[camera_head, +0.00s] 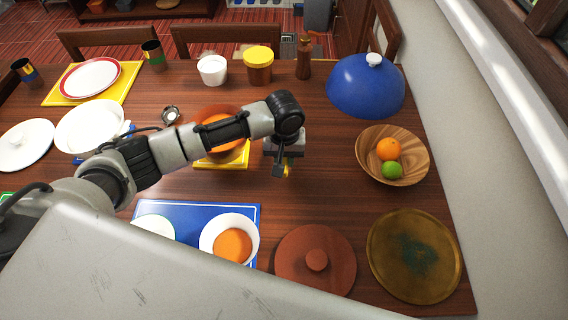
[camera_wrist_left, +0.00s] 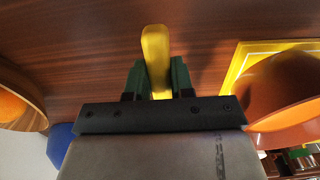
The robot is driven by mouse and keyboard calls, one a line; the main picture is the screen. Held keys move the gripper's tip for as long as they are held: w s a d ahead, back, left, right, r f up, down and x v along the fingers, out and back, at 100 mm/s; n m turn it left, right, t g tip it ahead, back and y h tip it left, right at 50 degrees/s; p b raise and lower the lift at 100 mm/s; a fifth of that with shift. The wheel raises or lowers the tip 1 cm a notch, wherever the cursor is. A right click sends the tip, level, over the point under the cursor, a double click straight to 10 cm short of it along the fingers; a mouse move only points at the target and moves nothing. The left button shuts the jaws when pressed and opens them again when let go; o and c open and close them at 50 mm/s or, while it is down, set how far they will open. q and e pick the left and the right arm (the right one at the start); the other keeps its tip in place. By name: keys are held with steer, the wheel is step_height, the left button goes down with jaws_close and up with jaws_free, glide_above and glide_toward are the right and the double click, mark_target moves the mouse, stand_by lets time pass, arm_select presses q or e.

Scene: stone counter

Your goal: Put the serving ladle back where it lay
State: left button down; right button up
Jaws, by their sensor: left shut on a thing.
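My left gripper (camera_head: 281,168) is over the wooden table, between the terracotta pot and the wooden fruit bowl. In the left wrist view, its two green-black fingers (camera_wrist_left: 157,76) are shut on a yellow handle, which I take to be the serving ladle (camera_wrist_left: 155,42). Only a small yellow bit of the ladle (camera_head: 287,171) shows in the head view, and the rest is hidden by the gripper. I cannot tell whether the ladle touches the table. My right gripper is not in view.
The terracotta pot (camera_head: 228,155) with orange contents stands left on a yellow mat (camera_head: 235,163). The wooden bowl (camera_head: 410,172) holds an orange and a lime. A blue dome (camera_head: 362,88), a brown lid (camera_head: 335,247) and a brass plate (camera_head: 442,250) stand around. Table between gripper and bowl is bare.

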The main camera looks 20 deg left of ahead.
arm_select(q)
steer(key=shift+f, duration=0.6)
steer(key=shift+f+p, duration=0.75)
steer(key=shift+f, duration=0.5)
steer(key=c, duration=1)
jaws_free()
steer(key=shift+f+b, duration=0.15)
steer(key=shift+b, duration=0.35)
steer(key=shift+f+b, duration=0.15)
steer(key=shift+b, duration=0.35)
steer(key=r, duration=0.7)
steer(key=s+r, duration=0.1)
steer(key=r, duration=0.3)
steer(key=shift+a+r+p, duration=0.1)
steer(key=shift+r+p, duration=0.1)
steer(key=shift+p, duration=0.2)
